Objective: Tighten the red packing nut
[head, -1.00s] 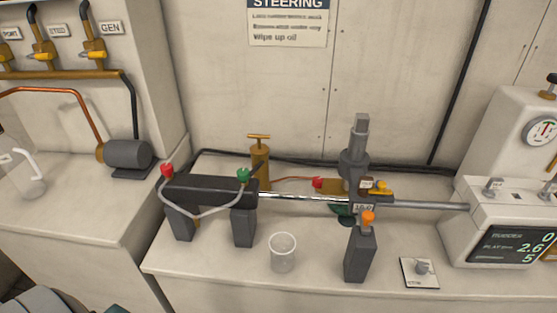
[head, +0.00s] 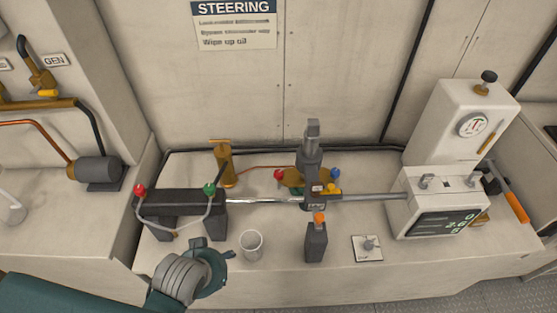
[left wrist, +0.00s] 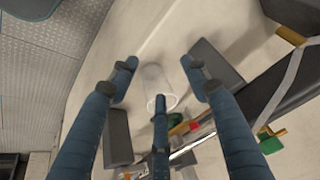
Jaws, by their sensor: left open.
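Two small red parts show in the head view: a red knob (head: 140,190) at the left end of the dark cylinder (head: 175,197), and a red fitting (head: 279,174) beside the brass block near the upright post. I cannot tell which is the packing nut. My left gripper (head: 222,264) is low at the bench's front edge, in front of the cylinder and apart from both. In the left wrist view its blue fingers (left wrist: 160,78) are spread open and empty, with the clear beaker (left wrist: 157,82) beyond them. A small red part (left wrist: 195,125) also shows there. My right gripper is out of view.
The beaker (head: 251,245) stands in front of the rod. A dark block with an orange top (head: 315,240), a small switch plate (head: 367,248) and a white instrument box (head: 425,205) stand to the right. A green knob (head: 209,189) is on the cylinder's right end.

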